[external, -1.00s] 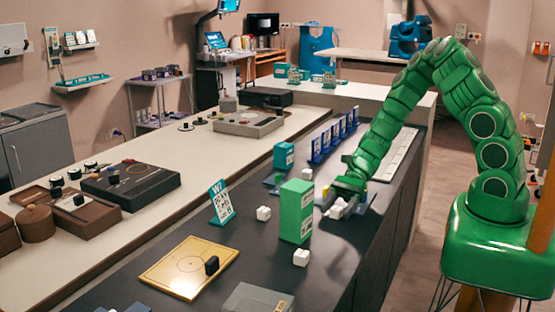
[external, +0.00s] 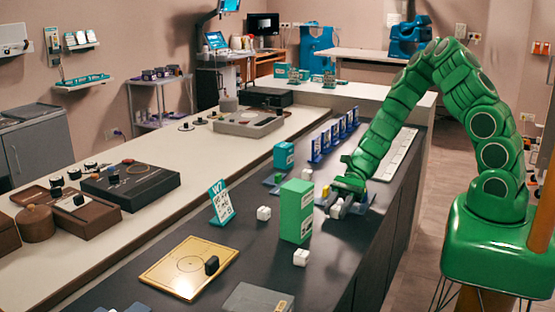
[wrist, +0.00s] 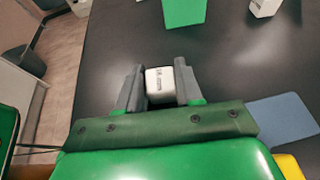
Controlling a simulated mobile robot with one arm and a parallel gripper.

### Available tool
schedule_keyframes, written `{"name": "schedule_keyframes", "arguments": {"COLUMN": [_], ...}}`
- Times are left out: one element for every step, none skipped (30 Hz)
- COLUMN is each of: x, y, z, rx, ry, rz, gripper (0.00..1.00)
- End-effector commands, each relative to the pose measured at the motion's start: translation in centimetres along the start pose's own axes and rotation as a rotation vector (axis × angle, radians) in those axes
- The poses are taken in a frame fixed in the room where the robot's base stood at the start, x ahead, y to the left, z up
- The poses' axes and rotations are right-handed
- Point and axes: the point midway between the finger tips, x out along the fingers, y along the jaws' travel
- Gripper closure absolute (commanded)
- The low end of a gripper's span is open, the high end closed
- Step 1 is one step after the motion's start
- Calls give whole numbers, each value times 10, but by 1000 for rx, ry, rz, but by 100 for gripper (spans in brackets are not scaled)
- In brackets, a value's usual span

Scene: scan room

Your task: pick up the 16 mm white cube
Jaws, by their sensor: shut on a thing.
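A small white cube (wrist: 160,84) with dark print on its face sits between the two grey fingers of my gripper (wrist: 161,90) in the wrist view. The fingers are shut on it, one on each side. In the external view my gripper (external: 338,209) is low over the dark counter (external: 335,255), to the right of the green box. The held cube is small there and partly hidden by the fingers. I cannot tell whether it touches the counter.
A tall green box (external: 296,211) stands left of my gripper. Other white cubes stand near it, one to the left (external: 264,213) and one in front (external: 301,257). A blue pad (wrist: 284,121) lies beside my gripper. Bare counter lies in front.

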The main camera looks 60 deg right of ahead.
Motion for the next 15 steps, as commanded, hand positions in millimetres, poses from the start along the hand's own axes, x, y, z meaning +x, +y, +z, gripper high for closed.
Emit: {"name": "schedule_keyframes", "arguments": {"x": [-1,-2,-3,-4,-5,-7,-8,-10,-12,-13,-14,-16,-18,-20,-22], "y": [0,0,0,-1,-1,-1,-1,-1,-1,-1,-1,-1,-1,-1,-1], "z": [2,4,6,9,11,15,18,21,26,29,33,38,42,45,50], "rx": [-1,-2,-2,-3,-3,-3,-4,-4,-4,-4,-4,-3,-3,-4,-5], "ry": [0,0,1,1,1,1,2,2,2,2,1,1,1,2,2], "rz": [-1,-1,-1,-2,-2,-2,-3,-3,-3,-2,-2,-2,-2,-2,-2], "gripper": [94,94,94,94,94,94,94,94,94,94,94,94,94,94,94]}}
